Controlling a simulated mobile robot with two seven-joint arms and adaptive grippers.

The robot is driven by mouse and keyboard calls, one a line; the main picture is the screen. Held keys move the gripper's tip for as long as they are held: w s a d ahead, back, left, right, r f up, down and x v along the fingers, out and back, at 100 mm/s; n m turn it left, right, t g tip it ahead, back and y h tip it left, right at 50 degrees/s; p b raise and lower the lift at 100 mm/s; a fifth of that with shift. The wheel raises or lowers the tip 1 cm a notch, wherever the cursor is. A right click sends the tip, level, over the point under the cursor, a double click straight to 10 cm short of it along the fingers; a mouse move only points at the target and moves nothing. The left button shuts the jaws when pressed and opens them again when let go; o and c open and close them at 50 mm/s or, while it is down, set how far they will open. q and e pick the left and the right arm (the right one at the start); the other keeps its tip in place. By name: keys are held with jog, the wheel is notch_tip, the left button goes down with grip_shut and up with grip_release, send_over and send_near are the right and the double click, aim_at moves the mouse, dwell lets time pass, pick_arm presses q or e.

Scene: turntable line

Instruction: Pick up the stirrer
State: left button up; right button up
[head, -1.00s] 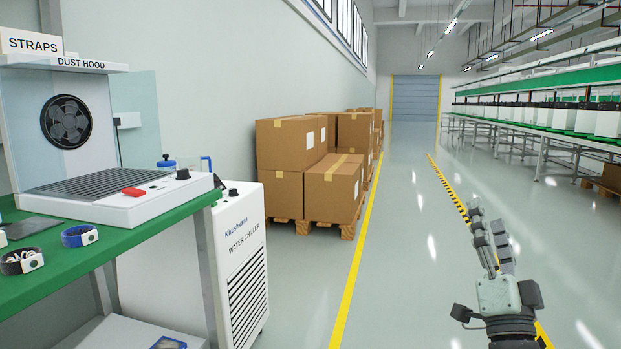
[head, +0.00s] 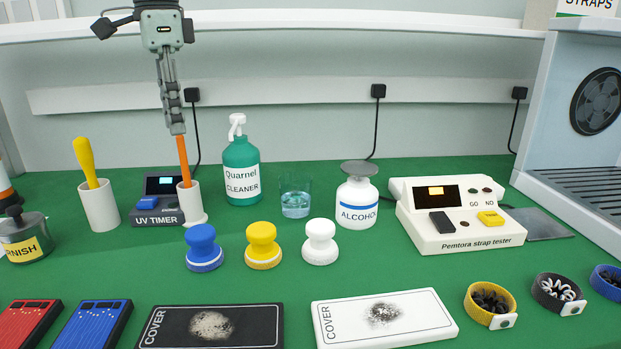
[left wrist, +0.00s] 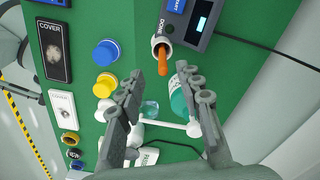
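An orange rod, which looks to be the stirrer (head: 183,160), stands nearly upright in a white holder (head: 191,203) beside the UV timer. Its lower part is hidden in the holder. My left gripper (head: 177,130) points down from above, with its fingertips at the rod's upper end. In the left wrist view (left wrist: 160,74) its fingers are spread, with the orange rod (left wrist: 162,62) showing between the tips and no grip on it. My right gripper is not in view.
The UV timer (head: 155,212) and a green cleaner bottle (head: 241,172) flank the holder. A second white holder (head: 99,206) with a yellow-handled tool stands left. Blue (head: 203,247), yellow (head: 263,245) and white (head: 320,241) knobs stand in front. A glass (head: 295,197) is farther right.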

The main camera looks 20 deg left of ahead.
aim_at(183, 156)
pick_arm(q)
jog(key=shift+w+d+f, duration=0.1)
jog(key=shift+w+f, duration=0.05)
jog(key=shift+w, duration=0.05)
notch_tip(183, 156, down, 7)
jog(key=shift+w+f, duration=0.1)
jog(key=shift+f, duration=0.1)
grip_shut()
